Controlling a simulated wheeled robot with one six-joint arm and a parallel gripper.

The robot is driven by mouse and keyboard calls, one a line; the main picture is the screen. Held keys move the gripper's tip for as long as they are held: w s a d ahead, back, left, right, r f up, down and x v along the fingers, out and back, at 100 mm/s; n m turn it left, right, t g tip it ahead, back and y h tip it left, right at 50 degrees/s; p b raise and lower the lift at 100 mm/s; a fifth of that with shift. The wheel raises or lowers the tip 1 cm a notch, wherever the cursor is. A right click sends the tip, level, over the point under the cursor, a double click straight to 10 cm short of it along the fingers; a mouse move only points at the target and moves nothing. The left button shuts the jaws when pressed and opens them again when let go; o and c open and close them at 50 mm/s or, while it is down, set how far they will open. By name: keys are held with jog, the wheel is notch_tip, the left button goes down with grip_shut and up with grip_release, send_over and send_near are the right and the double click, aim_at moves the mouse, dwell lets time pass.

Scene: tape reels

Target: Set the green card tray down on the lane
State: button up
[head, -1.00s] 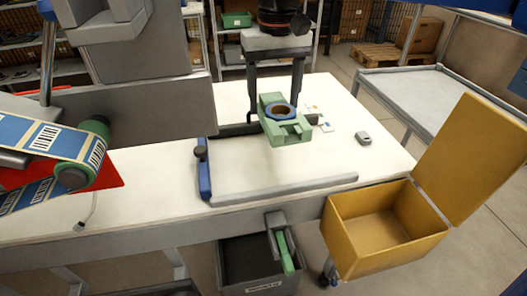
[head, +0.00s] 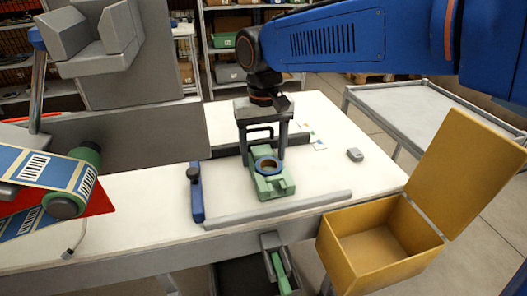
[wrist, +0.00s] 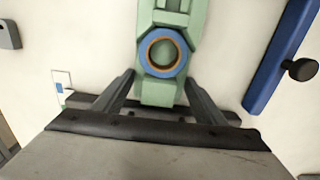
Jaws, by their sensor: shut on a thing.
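The green card tray (head: 277,190) carries a blue ring with an orange-brown inner edge (head: 267,165). The tray is over the white lane (head: 315,175), between the blue side guide (head: 197,195), the dark back rail (head: 225,150) and the grey front rail (head: 290,207). It is level and low at the white surface; I cannot tell whether it touches. My gripper (head: 264,165) points down and is shut on the tray's back part. In the wrist view the tray (wrist: 155,92) reaches away from between my fingers (wrist: 160,80).
A yellow open-lidded box (head: 340,250) stands at the front right. A small grey device (head: 355,154) lies on the table to the right. A label roll (head: 65,207) and a grey machine (head: 140,140) stand at the left. The lane's right side is clear.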

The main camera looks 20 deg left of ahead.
jog(key=o, duration=1.2)
notch_tip(320, 180, up, 12)
jog(key=shift+r, duration=0.1)
